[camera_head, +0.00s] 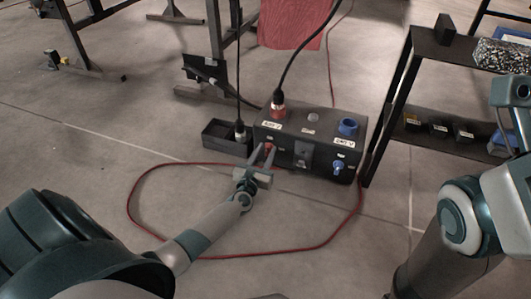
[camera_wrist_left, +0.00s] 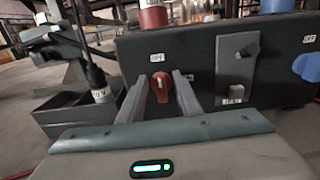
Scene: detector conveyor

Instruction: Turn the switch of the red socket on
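The dark power box (camera_head: 312,122) stands on the floor. Its red socket (camera_head: 277,108) on top holds a plug with a black cable; the socket's lower part also shows in the left wrist view (camera_wrist_left: 152,16). The red switch (camera_wrist_left: 161,87) is on the front face under a small white label, its knob roughly upright. In the head view it is largely hidden by my gripper. My left gripper (camera_head: 264,156) is open at the box's front, one finger on each side of the red switch in the left wrist view (camera_wrist_left: 159,78). I cannot tell whether the fingers touch it. My right gripper is out of view.
The box also has a blue socket (camera_head: 348,127) and a blue switch (camera_head: 337,167). A black tray (camera_head: 225,142) with a hanging plug (camera_head: 239,131) stands left of it. A red cable (camera_head: 133,188) loops on the floor. A dark shelf (camera_head: 388,110) stands to the right.

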